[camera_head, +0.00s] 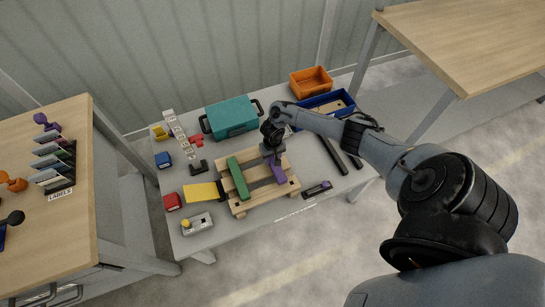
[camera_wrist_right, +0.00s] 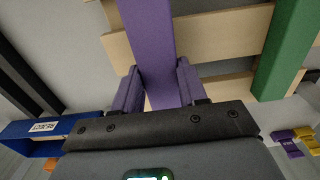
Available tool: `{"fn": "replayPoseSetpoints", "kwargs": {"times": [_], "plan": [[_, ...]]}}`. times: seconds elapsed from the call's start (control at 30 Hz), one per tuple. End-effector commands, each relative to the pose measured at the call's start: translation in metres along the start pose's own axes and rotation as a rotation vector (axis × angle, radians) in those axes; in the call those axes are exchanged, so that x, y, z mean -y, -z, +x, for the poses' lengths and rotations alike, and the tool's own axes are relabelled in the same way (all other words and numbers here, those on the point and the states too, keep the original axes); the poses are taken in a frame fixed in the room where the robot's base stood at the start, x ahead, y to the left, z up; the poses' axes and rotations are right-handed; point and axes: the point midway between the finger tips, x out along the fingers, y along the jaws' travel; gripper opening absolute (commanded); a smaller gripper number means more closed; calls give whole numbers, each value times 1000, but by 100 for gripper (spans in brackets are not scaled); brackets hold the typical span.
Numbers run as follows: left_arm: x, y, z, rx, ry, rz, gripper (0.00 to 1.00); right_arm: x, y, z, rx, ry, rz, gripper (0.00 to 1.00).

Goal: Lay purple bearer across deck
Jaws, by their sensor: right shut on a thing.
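The purple bearer (camera_head: 280,173) is at the right part of the slatted wooden deck (camera_head: 262,192), crossing its slats roughly parallel to a green bearer (camera_head: 238,178) lying on the left part. My right gripper (camera_head: 272,154) is shut on the purple bearer near its far end. In the right wrist view the purple bearer (camera_wrist_right: 148,35) passes between the two fingers, with the deck slats (camera_wrist_right: 215,38) behind it and the green bearer (camera_wrist_right: 287,50) at the right. I cannot tell whether the purple bearer touches the slats. My left gripper is not in view.
Behind the deck are a teal case (camera_head: 232,118), a blue bin (camera_head: 325,104) and an orange bin (camera_head: 311,82). Dark bars (camera_head: 332,155) lie to the right.

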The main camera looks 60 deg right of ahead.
Motion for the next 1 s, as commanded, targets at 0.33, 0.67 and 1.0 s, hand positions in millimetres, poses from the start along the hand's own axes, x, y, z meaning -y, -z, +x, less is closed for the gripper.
{"fn": "replayPoseSetpoints", "kwargs": {"times": [0.33, 0.67, 1.0], "plan": [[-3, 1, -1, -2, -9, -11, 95, 0, 0, 0, 0, 0, 0, 8], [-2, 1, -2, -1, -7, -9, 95, 0, 0, -1, 0, 0, 0, 8], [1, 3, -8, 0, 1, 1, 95, 0, 0, -1, 0, 0, 0, 8]]}}
